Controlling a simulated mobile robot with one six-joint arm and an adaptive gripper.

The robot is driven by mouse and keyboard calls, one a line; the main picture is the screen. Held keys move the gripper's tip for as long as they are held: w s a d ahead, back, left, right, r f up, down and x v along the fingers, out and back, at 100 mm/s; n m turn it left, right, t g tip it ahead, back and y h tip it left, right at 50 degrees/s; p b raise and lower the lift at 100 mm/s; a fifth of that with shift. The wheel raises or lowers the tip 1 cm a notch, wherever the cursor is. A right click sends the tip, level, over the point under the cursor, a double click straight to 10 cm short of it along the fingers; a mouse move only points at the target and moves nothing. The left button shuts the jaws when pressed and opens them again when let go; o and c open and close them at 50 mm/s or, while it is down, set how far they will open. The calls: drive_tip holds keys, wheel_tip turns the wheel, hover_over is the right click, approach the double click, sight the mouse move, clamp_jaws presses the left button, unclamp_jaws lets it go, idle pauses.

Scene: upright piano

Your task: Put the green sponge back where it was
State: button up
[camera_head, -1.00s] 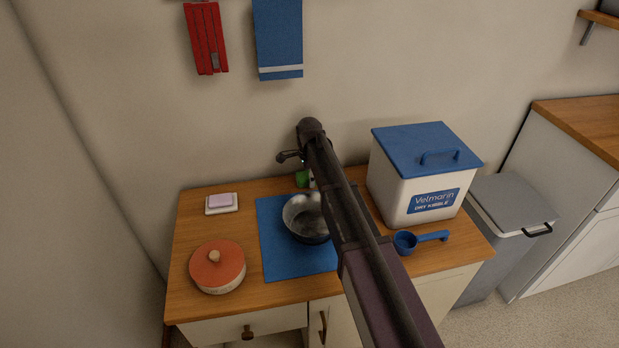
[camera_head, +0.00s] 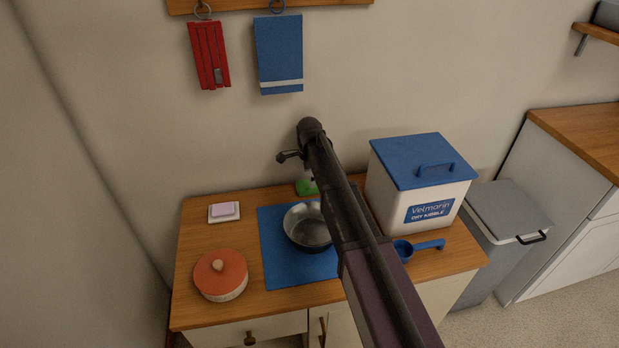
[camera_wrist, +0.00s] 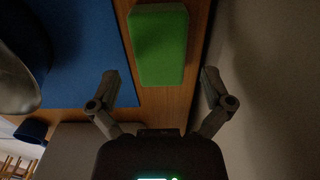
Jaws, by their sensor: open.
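The green sponge (camera_head: 307,187) lies at the back of the wooden counter, between the blue mat and the wall. My arm partly hides it in the head view. In the wrist view the sponge (camera_wrist: 160,45) is a green block on the wood. My gripper (camera_wrist: 160,74) is open and empty, with one finger on either side of the sponge's line. Clear gaps show between the fingers and the sponge. The sponge's near end sits about level with the fingertips in the picture; the depth between them is hard to tell. The fingers are hidden behind my arm in the head view.
A metal pan (camera_head: 307,229) stands on the blue mat (camera_head: 283,272). A soap dish (camera_head: 224,218), a red-lidded pot (camera_head: 221,275), a kibble bin (camera_head: 420,185) and a blue scoop (camera_head: 404,250) share the counter. The wall is close behind the sponge.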

drive_tip(key=shift+r+p, duration=1.5)
drive_tip(key=shift+r, duration=0.35)
